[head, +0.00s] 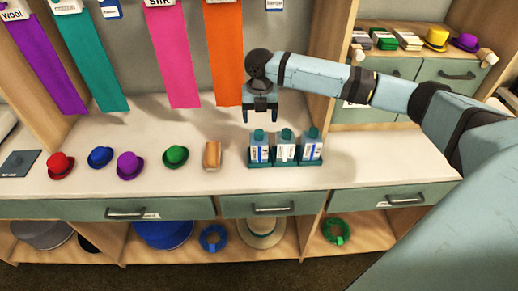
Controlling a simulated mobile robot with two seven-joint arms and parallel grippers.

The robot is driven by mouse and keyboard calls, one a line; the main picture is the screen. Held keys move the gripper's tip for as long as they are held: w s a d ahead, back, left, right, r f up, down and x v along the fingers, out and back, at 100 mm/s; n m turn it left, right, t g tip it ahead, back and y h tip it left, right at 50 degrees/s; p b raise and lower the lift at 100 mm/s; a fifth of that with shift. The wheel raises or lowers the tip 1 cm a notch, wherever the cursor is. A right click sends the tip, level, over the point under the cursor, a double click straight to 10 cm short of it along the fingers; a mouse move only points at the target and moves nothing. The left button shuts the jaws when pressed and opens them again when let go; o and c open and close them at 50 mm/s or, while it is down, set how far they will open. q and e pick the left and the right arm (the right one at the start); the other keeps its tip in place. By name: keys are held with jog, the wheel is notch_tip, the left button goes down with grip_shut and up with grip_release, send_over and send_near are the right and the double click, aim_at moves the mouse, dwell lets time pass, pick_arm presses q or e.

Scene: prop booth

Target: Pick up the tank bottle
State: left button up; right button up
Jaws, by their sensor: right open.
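Three small bottles with teal caps and white-and-blue labels stand upright side by side in low green holders on the white counter: a left bottle (259,148), a middle bottle (284,147) and a right bottle (310,146). The labels are too small to read, so I cannot tell which is the tank bottle. My right gripper (260,118) points down, open and empty, just above and behind the left bottle's cap in the picture. A gap shows between the fingertips and the cap. My left gripper is not in view.
A tan block (212,155) lies left of the bottles. Further left are a green hat (175,155), purple hat (130,164), blue hat (100,157) and red hat (60,165). Coloured cloths hang behind. The counter (380,172) right of the bottles is clear.

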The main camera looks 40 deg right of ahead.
aim_at(259, 132)
notch_tip(259, 132, down, 4)
jog(key=shift+r, duration=0.1)
jog(key=shift+s+a+f, duration=0.1)
jog(key=shift+a+f, duration=0.05)
jog(key=shift+f, duration=1.25)
jog(key=shift+s+a+f, duration=0.1)
jog(key=shift+a+f, duration=0.05)
jog(key=shift+f, duration=1.25)
jog(key=c, duration=0.8)
jog(key=shift+r, duration=0.15)
